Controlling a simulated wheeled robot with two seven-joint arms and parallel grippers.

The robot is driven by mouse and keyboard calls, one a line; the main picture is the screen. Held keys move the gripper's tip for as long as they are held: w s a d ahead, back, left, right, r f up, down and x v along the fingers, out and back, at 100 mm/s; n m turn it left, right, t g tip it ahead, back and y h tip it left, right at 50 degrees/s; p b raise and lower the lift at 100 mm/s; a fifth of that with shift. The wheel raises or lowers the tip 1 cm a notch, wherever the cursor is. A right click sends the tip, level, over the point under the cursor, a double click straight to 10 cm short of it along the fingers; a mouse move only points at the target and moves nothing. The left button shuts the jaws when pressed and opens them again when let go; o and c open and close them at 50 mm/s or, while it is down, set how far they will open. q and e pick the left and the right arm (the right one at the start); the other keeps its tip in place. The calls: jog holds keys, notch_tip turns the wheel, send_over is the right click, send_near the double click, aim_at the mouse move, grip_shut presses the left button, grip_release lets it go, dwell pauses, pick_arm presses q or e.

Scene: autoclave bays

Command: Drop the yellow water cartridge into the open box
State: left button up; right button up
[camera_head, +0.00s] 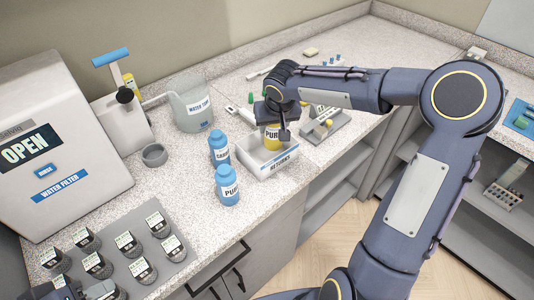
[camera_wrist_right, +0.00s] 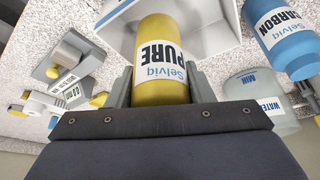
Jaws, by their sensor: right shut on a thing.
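The yellow water cartridge (camera_head: 272,138), labelled PURE, is held in my right gripper (camera_head: 275,122). In the right wrist view the cartridge (camera_wrist_right: 160,60) sits between the two fingers (camera_wrist_right: 160,88). The open white box (camera_head: 270,170), labelled RETURNS, stands on the counter under the gripper. The cartridge's lower end is over or within the box opening; whether it touches the bottom is hidden. The box's white wall also shows in the wrist view (camera_wrist_right: 215,30).
Two blue bottles (camera_head: 228,186) stand just left of the box. A clear water tub (camera_head: 193,108) is behind them. A small grey device (camera_head: 325,130) sits right of the box. The open-labelled machine (camera_head: 60,140) and a mat of jars (camera_head: 120,250) are at left. Counter before the box is clear.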

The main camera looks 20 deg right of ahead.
notch_tip(320, 180, down, 3)
jog(key=shift+f+b, duration=0.2)
jog(key=shift+b, duration=0.6)
jog(key=o, duration=1.2)
jog(key=v, duration=0.7)
jog(key=shift+r+b, duration=0.3)
jog(key=shift+r, duration=0.1)
jog(key=shift+s, duration=0.15)
